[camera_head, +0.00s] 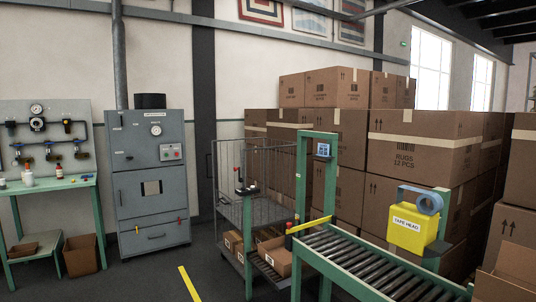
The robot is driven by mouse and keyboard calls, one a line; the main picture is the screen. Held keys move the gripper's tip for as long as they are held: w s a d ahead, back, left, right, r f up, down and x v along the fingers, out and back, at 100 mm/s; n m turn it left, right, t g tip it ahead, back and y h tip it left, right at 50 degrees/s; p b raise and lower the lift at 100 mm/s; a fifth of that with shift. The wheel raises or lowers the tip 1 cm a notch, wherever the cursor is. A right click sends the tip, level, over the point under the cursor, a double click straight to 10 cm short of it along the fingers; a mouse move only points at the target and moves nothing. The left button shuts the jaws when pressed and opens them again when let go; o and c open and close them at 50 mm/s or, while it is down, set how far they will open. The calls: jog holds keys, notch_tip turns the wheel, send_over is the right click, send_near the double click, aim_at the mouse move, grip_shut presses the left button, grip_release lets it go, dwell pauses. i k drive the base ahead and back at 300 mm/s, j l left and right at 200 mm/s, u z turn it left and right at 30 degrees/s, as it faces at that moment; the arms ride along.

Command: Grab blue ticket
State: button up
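I see no item that is clearly a blue ticket. A small blue panel (323,149) with pale marks is fixed near the top right of a green upright frame (302,190) at the conveyor's far end. It is too small to tell if it is a ticket. My gripper is not in view.
A roller conveyor (372,268) with a yellow tape head (412,233) runs at the right. Stacked cartons (425,155) stand behind it. A wire cage cart (262,165), a grey cabinet (150,205) and a green bench (50,185) stand further left. Dark floor shows in front.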

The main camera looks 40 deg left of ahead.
aim_at(323, 149)
jog(key=u, duration=1.15)
jog(key=i+j+z, duration=0.25)
jog(key=i+j, duration=0.15)
jog(key=i, duration=0.5)
jog(key=i+j+z, duration=0.25)
jog(key=i+j, duration=0.3)
jog(key=i, duration=0.35)
jog(key=i+j+z, duration=0.25)
jog(key=i+j, duration=0.5)
jog(key=i, duration=0.05)
